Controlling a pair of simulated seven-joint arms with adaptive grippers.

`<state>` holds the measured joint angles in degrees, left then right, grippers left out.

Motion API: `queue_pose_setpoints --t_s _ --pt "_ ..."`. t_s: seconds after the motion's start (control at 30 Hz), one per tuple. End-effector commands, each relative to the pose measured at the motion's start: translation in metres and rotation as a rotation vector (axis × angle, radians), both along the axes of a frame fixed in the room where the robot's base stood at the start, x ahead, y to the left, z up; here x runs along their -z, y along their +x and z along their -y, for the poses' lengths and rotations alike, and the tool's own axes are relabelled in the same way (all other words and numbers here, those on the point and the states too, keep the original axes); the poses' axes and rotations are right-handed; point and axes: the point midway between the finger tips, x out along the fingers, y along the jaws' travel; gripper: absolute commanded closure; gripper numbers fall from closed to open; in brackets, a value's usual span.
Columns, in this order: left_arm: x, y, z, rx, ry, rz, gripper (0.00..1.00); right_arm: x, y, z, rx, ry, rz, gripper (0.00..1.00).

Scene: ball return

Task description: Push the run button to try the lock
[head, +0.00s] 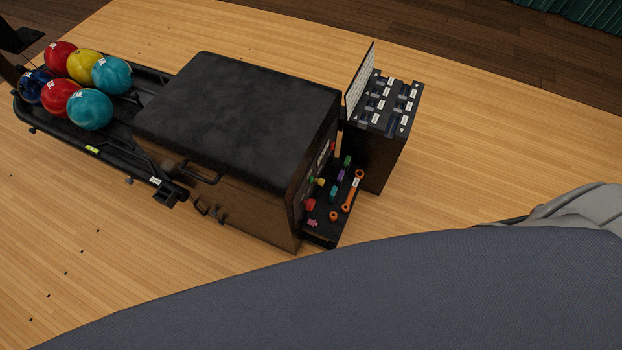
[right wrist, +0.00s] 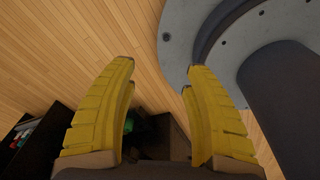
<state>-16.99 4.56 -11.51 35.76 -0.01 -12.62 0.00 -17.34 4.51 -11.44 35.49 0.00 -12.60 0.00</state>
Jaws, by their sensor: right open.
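The ball return machine (head: 235,100) is a brown cabinet with a black top in the middle of the head view. A dark box (head: 378,155) with a top panel of labelled dark switches (head: 392,100) stands at its right end. I cannot pick out a run button or the lock; the labels are too small to read. My right gripper (right wrist: 160,68) shows in the right wrist view with its yellow fingers apart and nothing between them. It is over the wood floor, with dark boxes below in the picture. My left gripper is not in view.
A black tray (head: 322,236) with coloured parts and an orange wrench (head: 352,191) sits at the cabinet's right end. A white panel (head: 359,82) stands upright beside the switches. Several bowling balls (head: 90,109) lie on the rack at left. The wood floor (head: 490,150) at right is clear.

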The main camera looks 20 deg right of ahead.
Motion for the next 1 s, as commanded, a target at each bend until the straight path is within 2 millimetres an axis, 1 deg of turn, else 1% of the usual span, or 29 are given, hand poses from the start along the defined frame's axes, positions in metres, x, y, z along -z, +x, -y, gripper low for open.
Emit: queue_pose_setpoints --t_s 0.03,0.07,0.4,0.47,1.0 --pt "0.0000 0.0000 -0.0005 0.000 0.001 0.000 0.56 0.0000 -0.0002 0.0007 0.000 -0.001 -0.001 0.51" --pt "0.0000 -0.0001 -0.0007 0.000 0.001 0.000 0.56 0.0000 -0.0001 0.0010 -0.001 -0.001 -0.001 0.54" --pt "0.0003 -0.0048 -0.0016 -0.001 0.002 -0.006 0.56 -0.0001 0.0014 0.0028 -0.001 -0.003 0.001 0.94" --pt "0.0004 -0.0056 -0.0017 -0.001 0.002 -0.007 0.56 0.0000 0.0019 0.0027 -0.002 -0.003 0.002 1.00" --pt "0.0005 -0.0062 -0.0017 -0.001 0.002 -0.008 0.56 0.0000 0.0029 0.0020 -0.001 -0.002 0.003 1.00"
